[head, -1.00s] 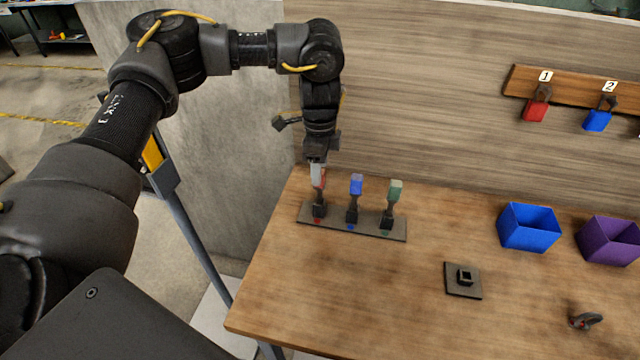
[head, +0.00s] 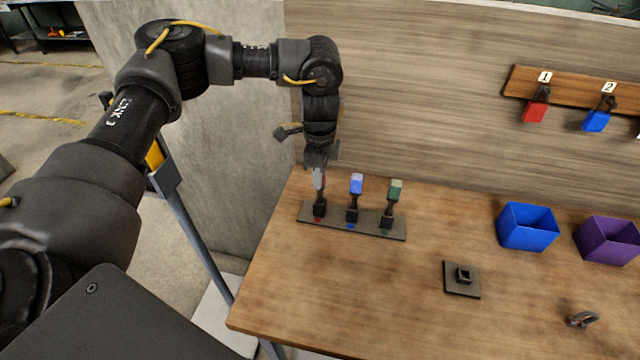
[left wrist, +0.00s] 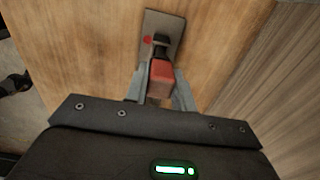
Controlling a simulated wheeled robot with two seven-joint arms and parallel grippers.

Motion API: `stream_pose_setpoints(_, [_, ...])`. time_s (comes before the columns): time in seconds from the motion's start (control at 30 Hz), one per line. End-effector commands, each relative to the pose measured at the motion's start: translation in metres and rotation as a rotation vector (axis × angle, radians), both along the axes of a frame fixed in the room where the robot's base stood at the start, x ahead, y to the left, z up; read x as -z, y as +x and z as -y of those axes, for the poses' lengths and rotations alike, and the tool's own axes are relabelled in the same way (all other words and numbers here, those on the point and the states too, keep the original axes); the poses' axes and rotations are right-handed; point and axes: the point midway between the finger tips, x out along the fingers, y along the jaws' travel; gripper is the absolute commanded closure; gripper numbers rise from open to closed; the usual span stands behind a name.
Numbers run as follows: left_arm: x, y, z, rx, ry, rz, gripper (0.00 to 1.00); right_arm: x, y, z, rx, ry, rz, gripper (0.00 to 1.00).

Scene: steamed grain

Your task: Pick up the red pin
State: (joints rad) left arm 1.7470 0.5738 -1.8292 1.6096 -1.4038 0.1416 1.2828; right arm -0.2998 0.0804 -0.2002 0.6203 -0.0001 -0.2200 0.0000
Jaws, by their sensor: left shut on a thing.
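The red pin shows in the left wrist view (left wrist: 161,76) as a red block between the two fingers of my left gripper (left wrist: 160,92). In the head view my left gripper (head: 319,178) points down over the left end of a grey rack (head: 380,231) and is shut on the pin, mostly hiding it. The pin's lower part is at the dark holder by the red dot; I cannot tell whether it is clear of the holder. A blue pin (head: 356,184) and a green pin (head: 395,190) stand upright in the rack to the right. My right gripper is not in view.
A dark square base with a small socket (head: 463,276) lies mid-table. A blue bin (head: 527,227) and a purple bin (head: 609,241) stand at right. A ring-like part (head: 583,320) lies near the front. Red (head: 535,112) and blue (head: 597,121) pieces hang on the wall board.

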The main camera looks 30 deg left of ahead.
Motion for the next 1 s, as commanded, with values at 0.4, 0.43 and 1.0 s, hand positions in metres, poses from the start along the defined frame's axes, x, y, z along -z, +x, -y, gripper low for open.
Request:
stream_pose_setpoints(0.4, [-0.046, 0.002, 0.000, 0.002, 0.000, 0.008, 1.00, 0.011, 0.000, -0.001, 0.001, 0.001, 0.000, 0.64])
stream_pose_setpoints(0.43, [-0.052, 0.001, 0.000, 0.001, 0.000, 0.008, 1.00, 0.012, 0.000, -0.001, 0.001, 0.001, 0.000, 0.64])
stream_pose_setpoints(1.0, [-0.104, 0.000, 0.001, 0.000, -0.001, 0.000, 1.00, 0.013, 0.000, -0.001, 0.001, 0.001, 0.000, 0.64])
